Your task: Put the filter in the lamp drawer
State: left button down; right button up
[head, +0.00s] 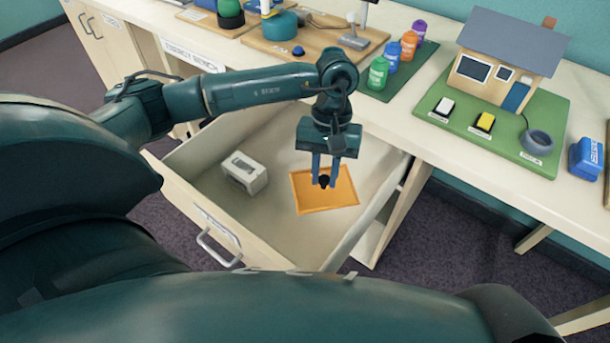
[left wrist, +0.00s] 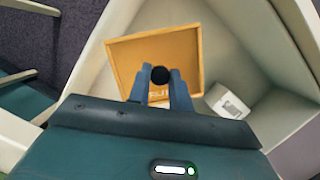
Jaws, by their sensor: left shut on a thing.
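The filter (head: 340,193) is an orange, thin-framed panel with a small black knob. My left gripper (head: 325,180) points down over it, shut on the black knob. The left wrist view shows the filter (left wrist: 190,50) beyond the fingers (left wrist: 158,82), with the knob between the tips. The filter is inside the outline of the open drawer (head: 268,220), toward its right side. I cannot tell whether it touches the drawer floor. My right gripper is not in view.
A small white-grey box (head: 245,172) lies in the drawer's left part. The drawer's front panel has a metal handle (head: 218,246). Above is the bench, with colored bottles (head: 378,73), a model house (head: 505,58) on a green board (head: 475,125) and a blue box (head: 586,158).

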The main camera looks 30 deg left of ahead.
pick_arm(q)
jog(key=n, duration=0.2)
jog(key=shift+w+a+f+n+h, duration=0.25)
jog(key=shift+a+f+n+h, duration=0.05)
jog(key=shift+a+f, duration=0.05)
jog(key=w+a+f+n+t+h+b, duration=0.1)
jog(key=w+a+f+n+t+b, duration=0.2)
jog(key=n, duration=1.1)
jog(key=n+t+y+b, duration=0.3)
jog(key=n+y+b, duration=0.1)
jog(key=n, duration=1.5)
send_near(298, 167)
jog(key=f, duration=0.3)
jog(key=d+f+b, duration=0.1)
jog(key=shift+s+f, duration=0.3)
jog(key=shift+f, duration=0.1)
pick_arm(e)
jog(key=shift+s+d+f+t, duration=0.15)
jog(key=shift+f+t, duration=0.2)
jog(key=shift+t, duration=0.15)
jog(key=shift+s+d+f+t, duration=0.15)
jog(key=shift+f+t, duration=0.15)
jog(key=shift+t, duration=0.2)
pick_arm(q)
jog(key=shift+f, duration=0.1)
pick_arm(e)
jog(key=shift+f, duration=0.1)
pick_arm(q)
jog(key=c, duration=1.3)
grip_release()
